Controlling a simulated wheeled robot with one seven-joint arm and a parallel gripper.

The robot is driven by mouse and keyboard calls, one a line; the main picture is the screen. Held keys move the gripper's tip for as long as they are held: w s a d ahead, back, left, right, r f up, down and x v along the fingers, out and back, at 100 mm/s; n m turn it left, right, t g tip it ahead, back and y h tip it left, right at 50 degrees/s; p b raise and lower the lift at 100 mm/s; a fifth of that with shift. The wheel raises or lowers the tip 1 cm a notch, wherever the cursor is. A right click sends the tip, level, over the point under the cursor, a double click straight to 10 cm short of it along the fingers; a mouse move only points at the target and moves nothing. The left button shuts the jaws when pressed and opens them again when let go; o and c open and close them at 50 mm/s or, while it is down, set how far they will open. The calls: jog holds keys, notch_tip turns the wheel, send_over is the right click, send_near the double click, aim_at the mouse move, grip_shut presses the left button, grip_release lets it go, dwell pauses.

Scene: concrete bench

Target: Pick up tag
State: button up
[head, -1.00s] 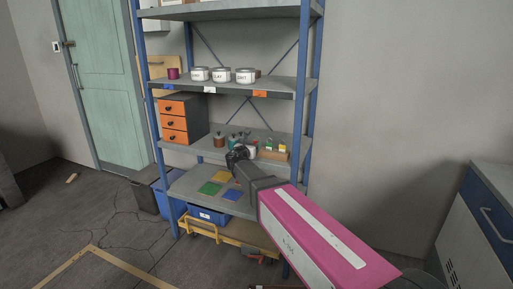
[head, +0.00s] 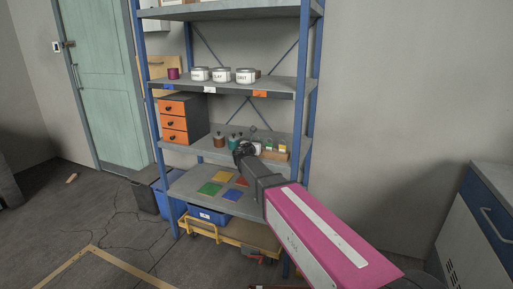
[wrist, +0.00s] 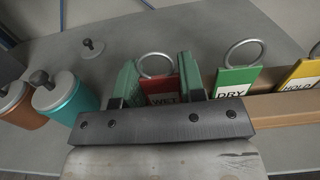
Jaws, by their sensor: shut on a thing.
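My gripper (wrist: 158,70) is shut on a red tag (wrist: 160,86) marked WET, with a metal ring at its top. One green finger stands on each side of the tag. The gripper body hides the tag's lower part, so I cannot tell whether it is clear of its holder. A green tag (wrist: 237,78) marked DRY and a yellow tag (wrist: 302,76), apparently marked HOLD, stand in a wooden holder (wrist: 275,106) to the right. In the head view my gripper (head: 243,150) is at the middle shelf, left of the holder (head: 273,155).
A teal jar (wrist: 66,98) and a brown jar (wrist: 20,106) stand left of the gripper. An orange drawer unit (head: 175,123) is farther left. Cans (head: 222,75) stand on the shelf above.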

jog(key=shift+r, duration=0.1)
jog(key=shift+r, duration=0.5)
jog(key=r, duration=0.3)
jog(key=shift+s+a+r, duration=0.15)
jog(key=shift+s+a, duration=0.05)
jog(key=s+a+r, duration=0.6)
jog(key=s+a, duration=0.1)
jog(key=a, duration=0.1)
jog(key=shift+s+r, duration=0.2)
jog(key=shift+r, duration=0.05)
